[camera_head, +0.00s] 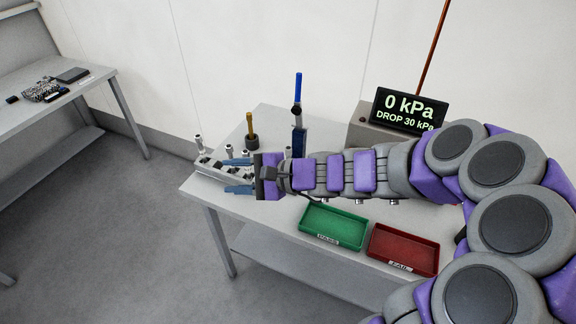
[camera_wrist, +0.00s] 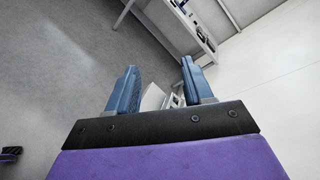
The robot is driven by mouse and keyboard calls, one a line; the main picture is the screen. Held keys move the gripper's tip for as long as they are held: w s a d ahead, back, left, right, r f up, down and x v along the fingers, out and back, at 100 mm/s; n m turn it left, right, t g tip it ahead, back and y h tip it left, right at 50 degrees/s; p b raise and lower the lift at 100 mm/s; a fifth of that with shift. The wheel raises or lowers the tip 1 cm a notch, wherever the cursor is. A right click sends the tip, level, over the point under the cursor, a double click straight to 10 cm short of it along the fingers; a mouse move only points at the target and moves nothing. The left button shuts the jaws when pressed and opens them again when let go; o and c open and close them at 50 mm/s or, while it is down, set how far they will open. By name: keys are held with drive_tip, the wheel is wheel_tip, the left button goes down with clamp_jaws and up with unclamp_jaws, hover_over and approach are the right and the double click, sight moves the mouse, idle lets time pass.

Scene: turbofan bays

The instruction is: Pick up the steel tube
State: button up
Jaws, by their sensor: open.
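A pale metal rack (camera_head: 208,166) stands at the left end of the table. Several short silvery upright pieces stand at it, one a steel tube (camera_head: 198,143) at its far left; another steel tube (camera_head: 229,151) is nearer my gripper. I cannot tell which one the task means. My gripper (camera_head: 228,176) points left over the rack's right part, its two blue fingers apart. Its body hides some of the rack. In the wrist view the fingers (camera_wrist: 158,64) are spread with nothing held between them; no tube is clear there.
A green tray (camera_head: 333,245) and a red tray (camera_head: 424,270) lie along the table's front. A dark holder with a yellow-handled tool (camera_head: 250,128) and a blue-topped upright tool (camera_head: 298,88) stand behind. A pressure display (camera_head: 408,109) reads 0 kPa. Another bench (camera_head: 95,80) is at left.

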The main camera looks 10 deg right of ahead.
drive_tip(key=w+d+f+m+t+h, duration=0.2)
drive_tip(key=w+d+f+m+t, duration=0.2)
drive_tip(key=w+d+m, duration=0.35)
drive_tip(key=w+d+f+m+t+h, duration=0.1)
drive_tip(key=w+d+f+m+h, duration=0.15)
drive_tip(key=d+f+m, duration=0.5)
drive_tip(key=w+d+f+m+t+h, duration=0.15)
drive_tip(key=d+f+m+h, duration=0.25)
drive_tip(key=d+f, duration=0.5)
drive_tip(key=shift+g, duration=0.25)
drive_tip(key=b+x, duration=0.1)
drive_tip(key=x, duration=0.5)
drive_tip(key=a+b+x, duration=0.1)
drive_tip(key=x, duration=0.5)
drive_tip(key=shift+a, duration=0.15)
drive_tip(key=shift+w+a+f, duration=0.1)
drive_tip(key=shift+w+a, duration=0.1)
drive_tip(key=shift+w, duration=0.1)
drive_tip(key=shift+b+x, duration=0.7)
drive_tip(key=shift+x, duration=1.2)
drive_tip(key=shift+w+a+f, duration=0.15)
drive_tip(key=shift+w, duration=0.55)
